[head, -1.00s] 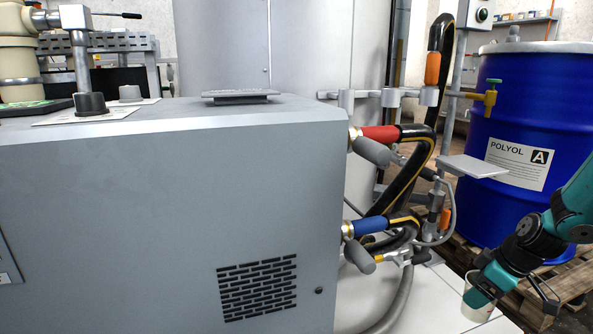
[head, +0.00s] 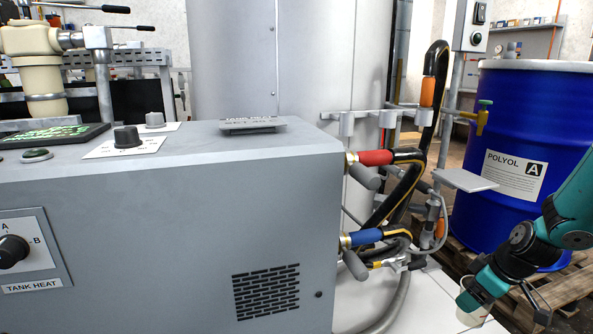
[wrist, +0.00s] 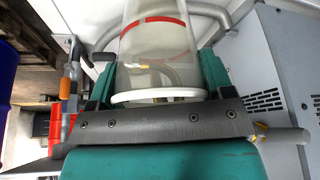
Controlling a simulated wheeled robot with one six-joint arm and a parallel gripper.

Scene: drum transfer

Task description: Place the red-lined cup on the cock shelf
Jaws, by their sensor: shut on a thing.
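The cup (head: 474,314) is pale and translucent and sits low at the right of the head view. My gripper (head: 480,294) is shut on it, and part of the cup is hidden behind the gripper. In the wrist view the cup (wrist: 155,62) stands between my two teal fingers and shows a red line near its far end. The cock shelf (head: 465,180) is a small, bare light-grey plate below the yellow cock (head: 482,118) of the blue drum (head: 515,130). My gripper and the cup are below the shelf and apart from it.
A large grey machine cabinet (head: 160,230) fills the left and centre. Red (head: 376,157) and blue (head: 367,236) hose fittings and looped black hoses stick out between it and the shelf. A wooden pallet (head: 570,285) lies under the drum.

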